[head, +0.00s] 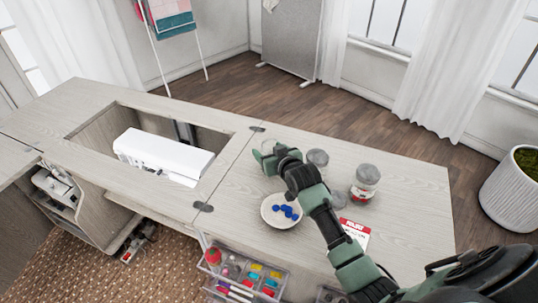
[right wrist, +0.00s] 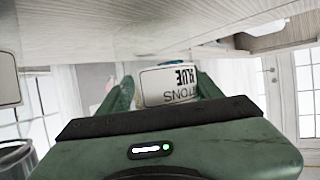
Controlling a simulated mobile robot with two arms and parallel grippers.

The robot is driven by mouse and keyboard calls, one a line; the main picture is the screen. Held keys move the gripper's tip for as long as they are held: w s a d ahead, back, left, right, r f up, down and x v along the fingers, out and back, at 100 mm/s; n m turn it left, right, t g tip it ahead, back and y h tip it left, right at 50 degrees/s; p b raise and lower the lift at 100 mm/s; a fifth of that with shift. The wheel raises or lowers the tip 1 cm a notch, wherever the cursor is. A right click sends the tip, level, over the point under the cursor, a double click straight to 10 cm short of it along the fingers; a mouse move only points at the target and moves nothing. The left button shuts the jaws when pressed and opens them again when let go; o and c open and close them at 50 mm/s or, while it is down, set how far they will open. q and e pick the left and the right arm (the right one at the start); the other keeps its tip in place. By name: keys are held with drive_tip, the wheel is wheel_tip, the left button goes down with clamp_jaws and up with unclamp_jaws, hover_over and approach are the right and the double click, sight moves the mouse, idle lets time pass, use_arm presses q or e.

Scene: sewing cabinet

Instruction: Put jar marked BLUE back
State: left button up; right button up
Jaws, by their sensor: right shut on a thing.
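My right gripper (head: 268,152) is over the right part of the cabinet top, beyond the saucer. In the right wrist view its two green fingers (right wrist: 165,84) are shut on a jar (right wrist: 168,88) whose white label shows upside down, with letters like "BUTTONS" and part of "BLUE". In the head view this jar is mostly hidden by the gripper. A white saucer (head: 267,220) with several blue buttons (head: 287,211) stands nearer me. My left gripper is not in view.
A jar with a red label (head: 366,176), a grey-topped jar (head: 318,157) and a grey disc (head: 338,200) stand right of the gripper. A red and white card (head: 355,232) lies near my arm. A white sewing machine (head: 160,155) sits in the opening left. A clear drawer (head: 245,276) holds colored items.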

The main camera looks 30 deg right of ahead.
drive_tip(key=shift+f, duration=0.8)
drive_tip(key=shift+f, duration=0.15)
drive_tip(key=o, duration=1.5)
drive_tip(key=shift+o, duration=0.2)
drive_tip(key=shift+r, duration=0.25)
drive_tip(key=v, duration=1.2)
drive_tip(key=shift+p, duration=0.35)
